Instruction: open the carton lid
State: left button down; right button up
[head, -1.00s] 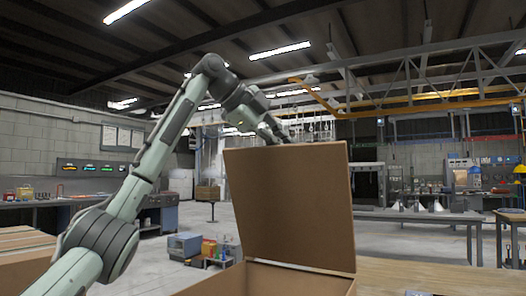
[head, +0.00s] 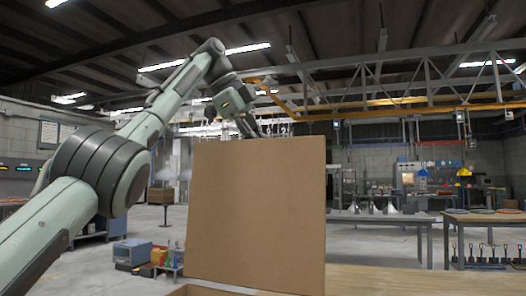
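The carton lid (head: 257,215) is a flat brown panel standing nearly upright in the middle of the head view. The carton (head: 200,291) itself shows only as a thin strip of rim at the bottom edge; the rest is out of frame. My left arm comes in from the left and reaches over to the lid's top edge. My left gripper (head: 249,128) is at or just behind that top edge, and its fingertips are small and partly hidden, so its opening and any contact cannot be made out. My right gripper is not in view.
A wooden surface (head: 390,281) lies right of the carton, with bare room on it. Workbenches (head: 480,217) with lamps and tools stand farther back on the right. Small boxes and coloured bottles (head: 160,257) stand low behind on the left.

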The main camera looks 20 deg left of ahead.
pick_arm(q)
jog(key=shift+w+r, duration=0.2)
jog(key=shift+w, duration=0.15)
jog(key=shift+s, duration=0.1)
jog(key=c, duration=1.9)
grip_release()
jog(key=shift+o, duration=0.2)
jog(key=shift+f, duration=0.15)
